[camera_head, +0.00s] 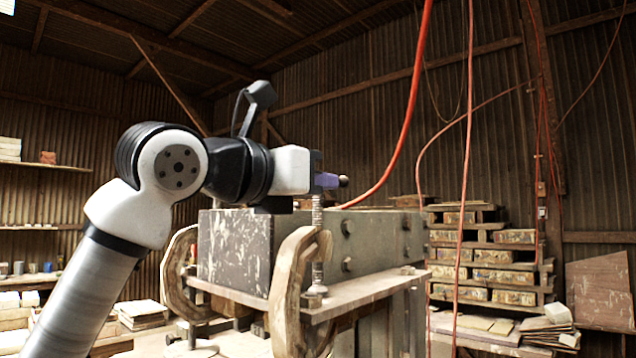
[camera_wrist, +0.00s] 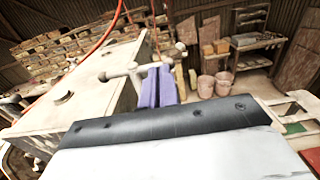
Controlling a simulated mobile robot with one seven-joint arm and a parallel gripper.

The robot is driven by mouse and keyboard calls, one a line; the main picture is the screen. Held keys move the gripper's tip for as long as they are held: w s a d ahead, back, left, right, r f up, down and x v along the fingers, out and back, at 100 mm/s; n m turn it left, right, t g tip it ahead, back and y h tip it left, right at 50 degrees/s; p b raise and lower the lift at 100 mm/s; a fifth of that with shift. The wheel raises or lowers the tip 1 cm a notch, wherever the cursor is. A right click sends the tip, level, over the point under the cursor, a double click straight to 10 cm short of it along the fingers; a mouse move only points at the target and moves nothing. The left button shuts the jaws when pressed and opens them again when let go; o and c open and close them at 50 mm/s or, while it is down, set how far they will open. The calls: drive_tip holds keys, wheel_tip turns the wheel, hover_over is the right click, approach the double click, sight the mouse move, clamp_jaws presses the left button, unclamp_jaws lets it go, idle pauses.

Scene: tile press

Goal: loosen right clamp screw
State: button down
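The right clamp (camera_head: 288,298) is a worn, tan C-shaped clamp on the near corner of the press. Its upright threaded screw (camera_head: 317,243) ends in a round foot on the lower plate. A cross handle with rounded ends (camera_wrist: 118,74) shows just past my fingertips in the wrist view. My gripper (camera_head: 328,181) has purple fingers and is at the top of this screw, with one dark handle end showing beyond them. In the wrist view my fingers (camera_wrist: 158,74) stand close together at the handle. Whether they pinch it is unclear. A second clamp (camera_head: 176,285) is at the left.
The press block (camera_head: 235,250) stands below my arm. Red hoses (camera_head: 420,60) hang behind it. Stacked tile racks (camera_head: 490,265) stand at the back right. In the wrist view, two buckets (camera_wrist: 208,87) and a workbench (camera_wrist: 258,41) stand beyond, with open floor near them.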

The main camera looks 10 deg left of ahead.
drive_tip(key=v, duration=1.1)
idle(0.6)
drive_tip(key=shift+a, duration=0.1)
